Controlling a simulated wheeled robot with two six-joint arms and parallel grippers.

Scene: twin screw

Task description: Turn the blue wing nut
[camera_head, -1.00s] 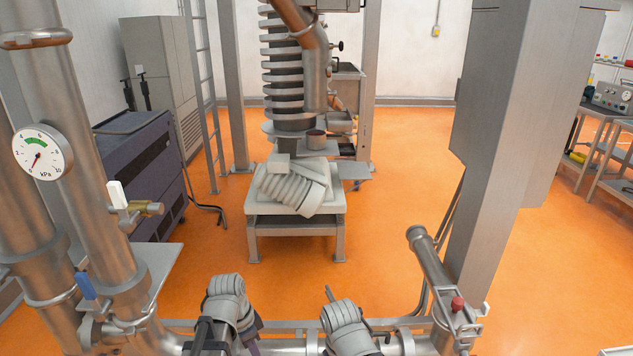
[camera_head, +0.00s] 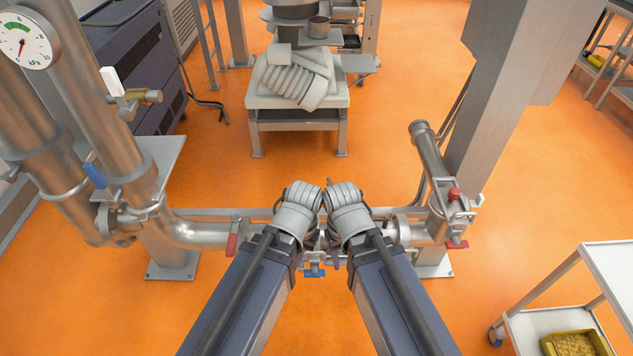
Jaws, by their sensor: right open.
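The blue wing nut (camera_head: 315,271) hangs under a clamp on the horizontal steel pipe (camera_head: 195,236), low in the middle of the head view. My two arms reach to the pipe from below, their grey wrists almost touching above the clamp. My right gripper (camera_head: 334,256) is just right of and above the nut, mostly hidden behind its own wrist; it is open. My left gripper (camera_head: 300,259) is left of the nut, its fingers mostly hidden, so its opening does not show. I cannot tell whether either gripper touches the nut.
A red handle (camera_head: 232,240) sits on the pipe to the left, and red knobs (camera_head: 454,193) are on the right fitting. A blue lever (camera_head: 95,175) is on the left pipework. A white cart (camera_head: 612,262) stands at lower right. Orange floor is free around the pipe.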

